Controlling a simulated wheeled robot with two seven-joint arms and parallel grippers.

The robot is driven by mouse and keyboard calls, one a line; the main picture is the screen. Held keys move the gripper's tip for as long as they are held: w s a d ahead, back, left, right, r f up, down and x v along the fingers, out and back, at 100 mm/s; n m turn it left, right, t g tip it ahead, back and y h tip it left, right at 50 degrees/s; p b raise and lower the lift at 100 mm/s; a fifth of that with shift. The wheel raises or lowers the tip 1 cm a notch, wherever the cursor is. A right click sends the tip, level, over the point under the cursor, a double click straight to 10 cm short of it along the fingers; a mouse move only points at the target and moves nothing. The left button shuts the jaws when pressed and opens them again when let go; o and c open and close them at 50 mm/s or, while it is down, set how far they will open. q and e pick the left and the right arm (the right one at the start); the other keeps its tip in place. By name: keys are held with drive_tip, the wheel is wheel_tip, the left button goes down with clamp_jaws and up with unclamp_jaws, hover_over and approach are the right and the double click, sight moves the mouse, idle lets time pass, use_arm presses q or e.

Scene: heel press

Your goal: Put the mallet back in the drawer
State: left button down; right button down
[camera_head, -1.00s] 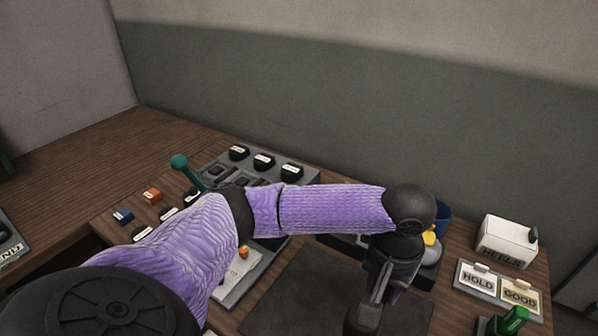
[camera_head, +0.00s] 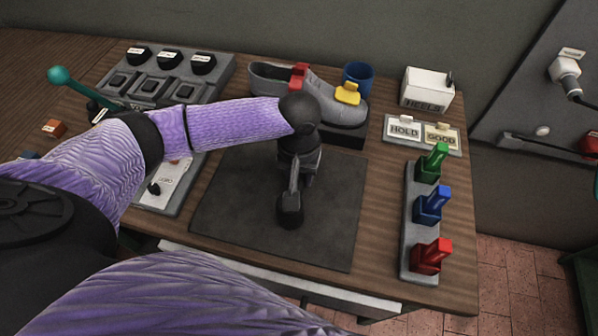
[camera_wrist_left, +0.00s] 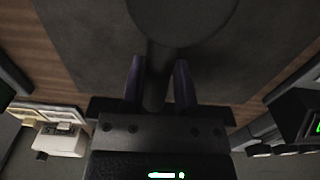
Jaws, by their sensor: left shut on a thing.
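My left gripper (camera_head: 298,178) is over the dark mat in the head view, shut on the mallet (camera_head: 290,207). The mallet's dark head hangs toward the table's front edge. In the left wrist view the handle (camera_wrist_left: 155,85) runs between the two fingers (camera_wrist_left: 157,82), and the rounded head (camera_wrist_left: 182,15) is at the top. I cannot tell how high it is above the mat. A pale strip (camera_head: 270,280) shows below the table's front edge, perhaps the drawer; its inside is hidden. My right gripper is not in view.
The dark mat (camera_head: 235,215) is otherwise clear. Behind it are a grey shoe (camera_head: 265,78) and a blue cup (camera_head: 357,75). A rack (camera_head: 415,205) with green, blue and red clamps stands right. A button panel (camera_head: 150,88) and teal-knobbed lever (camera_head: 60,75) are left.

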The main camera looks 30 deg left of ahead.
use_arm(q)
drive_tip(key=shift+c, duration=1.8)
unclamp_jaws()
